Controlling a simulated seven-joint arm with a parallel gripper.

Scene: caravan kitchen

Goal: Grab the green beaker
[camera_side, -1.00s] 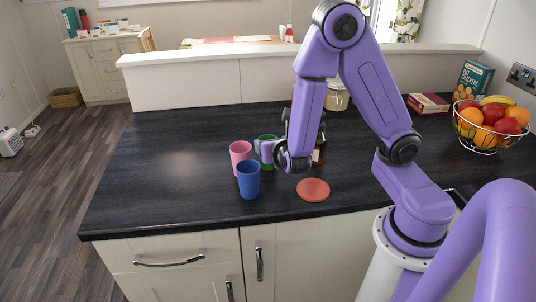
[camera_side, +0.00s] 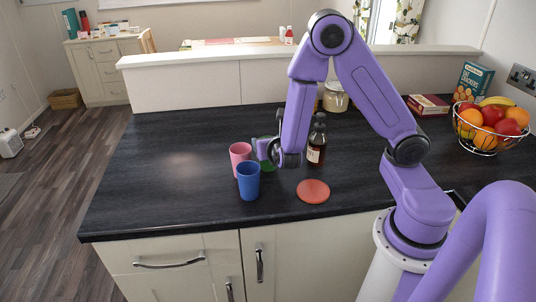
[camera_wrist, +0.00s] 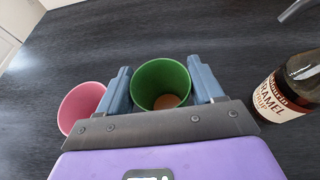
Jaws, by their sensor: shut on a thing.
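The green beaker (camera_wrist: 160,84) stands between the two fingers of my gripper (camera_wrist: 163,88) in the wrist view, its mouth open toward the camera and something tan at its bottom. My gripper is shut on it. In the side view my gripper (camera_side: 266,150) hides most of the green beaker (camera_side: 268,165); only a little green shows below the fingers. I cannot tell whether it touches the counter.
A pink beaker (camera_side: 239,155) stands close left of my gripper and a blue beaker (camera_side: 248,182) in front. A brown syrup bottle (camera_side: 317,143) stands to the right, and a coral disc (camera_side: 313,191) lies in front of it. The left counter (camera_side: 160,165) is clear.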

